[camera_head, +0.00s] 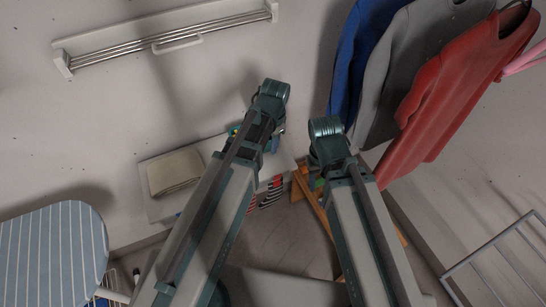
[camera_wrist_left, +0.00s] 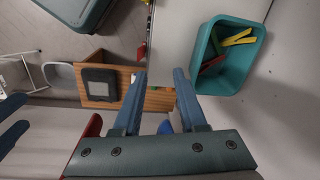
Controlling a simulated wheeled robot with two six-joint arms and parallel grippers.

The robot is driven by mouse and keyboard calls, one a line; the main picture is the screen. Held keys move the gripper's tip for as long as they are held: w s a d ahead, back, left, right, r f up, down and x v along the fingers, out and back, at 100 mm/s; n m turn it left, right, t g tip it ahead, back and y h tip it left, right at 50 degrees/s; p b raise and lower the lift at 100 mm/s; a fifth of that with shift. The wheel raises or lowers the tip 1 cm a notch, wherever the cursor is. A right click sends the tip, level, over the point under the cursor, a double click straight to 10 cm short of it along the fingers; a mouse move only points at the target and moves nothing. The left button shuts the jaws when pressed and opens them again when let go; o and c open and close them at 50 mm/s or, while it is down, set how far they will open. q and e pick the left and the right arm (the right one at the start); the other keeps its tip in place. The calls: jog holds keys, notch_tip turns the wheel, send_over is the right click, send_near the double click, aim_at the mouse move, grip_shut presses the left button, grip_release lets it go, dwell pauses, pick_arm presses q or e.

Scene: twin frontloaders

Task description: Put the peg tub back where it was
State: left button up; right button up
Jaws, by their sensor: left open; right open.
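The peg tub (camera_wrist_left: 212,45) is a teal open box with yellow, green and red pegs inside. In the left wrist view it stands on a pale surface, right of my left gripper (camera_wrist_left: 160,74). That gripper is open and empty, its fingers apart from the tub. Two blue fingers at the left edge of the left wrist view look like my right gripper (camera_wrist_left: 26,111), spread open and empty.
A folded beige cloth (camera_head: 174,172) lies on the white top (camera_head: 158,208), left of my left arm. A wooden stand (camera_head: 301,186) is beside the right arm. Blue, grey and red garments (camera_head: 450,90) hang at right. A striped ironing board (camera_head: 52,250) is at left.

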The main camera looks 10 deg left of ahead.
pick_arm(q)
jog(key=s+d+n, duration=0.4)
jog(key=s+d, duration=0.1)
jog(key=s, duration=0.7)
jog(key=shift+n+g, duration=0.4)
